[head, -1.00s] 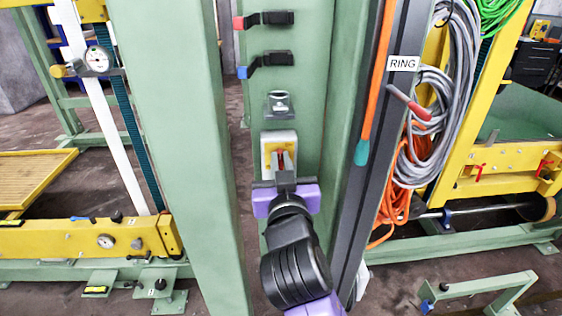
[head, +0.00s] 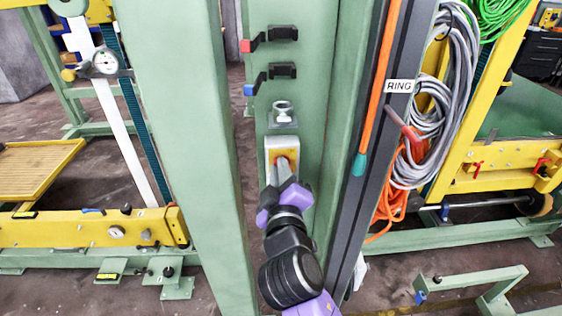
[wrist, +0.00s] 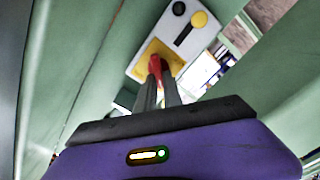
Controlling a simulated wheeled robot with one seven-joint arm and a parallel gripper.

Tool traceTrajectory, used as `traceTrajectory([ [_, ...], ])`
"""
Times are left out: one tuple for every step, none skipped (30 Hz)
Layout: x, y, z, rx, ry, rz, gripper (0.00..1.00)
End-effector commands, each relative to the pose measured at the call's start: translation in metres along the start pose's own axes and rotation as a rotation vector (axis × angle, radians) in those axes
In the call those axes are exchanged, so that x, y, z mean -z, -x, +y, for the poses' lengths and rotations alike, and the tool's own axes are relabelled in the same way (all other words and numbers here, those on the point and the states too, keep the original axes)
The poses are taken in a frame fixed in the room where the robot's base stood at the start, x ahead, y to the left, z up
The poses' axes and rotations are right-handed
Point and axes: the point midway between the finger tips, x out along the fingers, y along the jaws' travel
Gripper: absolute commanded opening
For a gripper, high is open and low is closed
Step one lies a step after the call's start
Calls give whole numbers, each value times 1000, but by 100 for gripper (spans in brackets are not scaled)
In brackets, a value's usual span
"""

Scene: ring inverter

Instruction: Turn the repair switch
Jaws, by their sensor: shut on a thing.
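The repair switch is a red handle (wrist: 155,64) on a yellow plate (wrist: 146,58) of a white box, mounted on the green column. In the head view the white box (head: 269,150) sits mid-column, and the red handle is mostly hidden behind my fingers. My gripper (wrist: 159,78) is shut on the red handle, with its fingertips at the yellow plate. In the wrist view my gripper is rolled relative to the box, which appears tilted. The box also carries a black slot with a yellow knob (wrist: 199,19) and a black knob (wrist: 178,8).
A metal fitting (head: 283,112) and two black brackets, with red (head: 246,46) and blue (head: 249,90) ends, sit above the box. Green posts stand close on both sides.

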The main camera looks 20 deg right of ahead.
Motion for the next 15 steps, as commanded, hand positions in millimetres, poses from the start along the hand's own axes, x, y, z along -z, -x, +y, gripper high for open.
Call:
traceTrajectory([
  [2,0,1,3,47,-2,0],
  [2,0,1,3,75,-2,0],
  [2,0,0,4,113,-2,0],
  [2,0,0,3,142,-2,0],
  [2,0,0,3,171,-1,0],
  [2,0,-1,3,208,-1,0],
  [2,0,-2,3,235,-1,0],
  [1,0,-2,4,265,-1,0],
  [1,0,-3,4,301,-2,0],
  [1,0,-3,4,327,-2,0],
  [1,0,-3,4,354,-1,0],
  [1,1,-4,3,388,0,0],
  [0,0,-4,3,413,-1,0],
  [0,0,-4,3,437,-1,0],
  [0,0,-5,4,467,-1,0],
])
